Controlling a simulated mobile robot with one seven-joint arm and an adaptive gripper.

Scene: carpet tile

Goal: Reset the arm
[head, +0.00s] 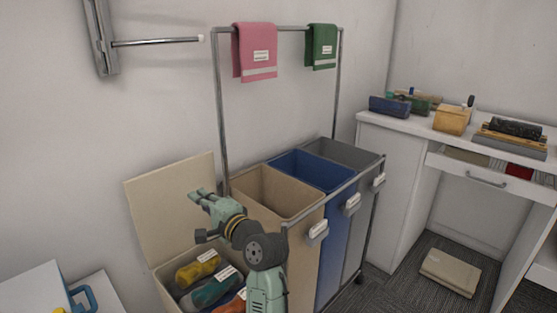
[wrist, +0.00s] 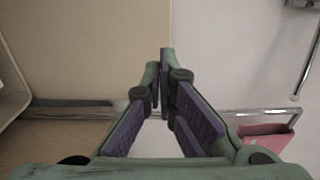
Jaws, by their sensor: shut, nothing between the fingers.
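My gripper (head: 199,196) is at the end of my green arm, raised above the open box and pointing left toward its raised lid. In the wrist view my gripper (wrist: 160,65) has its two fingers brought together at the tips, with nothing between them. My arm rises from the bottom middle of the head view and bends left in front of the tan bin. It hides part of the box and of that bin.
An open box (head: 162,287) with a raised lid (head: 172,205) holds several colored items. Tan (head: 305,252), blue (head: 337,235) and grey (head: 360,225) bins stand in a metal frame with pink (head: 254,48) and green towels. A desk (head: 395,190) stands right.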

